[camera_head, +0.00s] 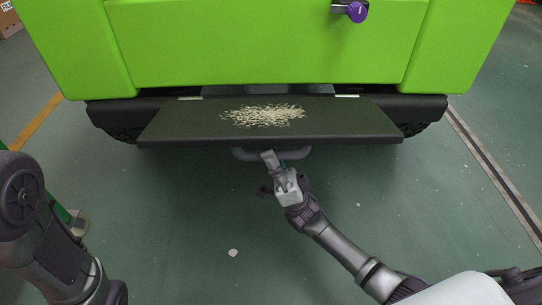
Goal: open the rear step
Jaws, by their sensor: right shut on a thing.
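The rear step (190,122) is a dark flat board below the back of the green cart (250,50), with a pale speckled patch on its top. It stands out level from the cart. A grey handle (297,154) shows under its front edge. My right gripper (270,160) is at the front edge, shut on the handle, with its fingers partly hidden by the gripper body. My left arm (50,245) is at the lower left, and its gripper is out of the picture.
A purple knob (356,11) sticks out of the green back panel. The dark bumper (425,108) reaches past both ends of the step. The green floor (180,220) in front is clear apart from a small pale spot. A green post with a foot stands at the left.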

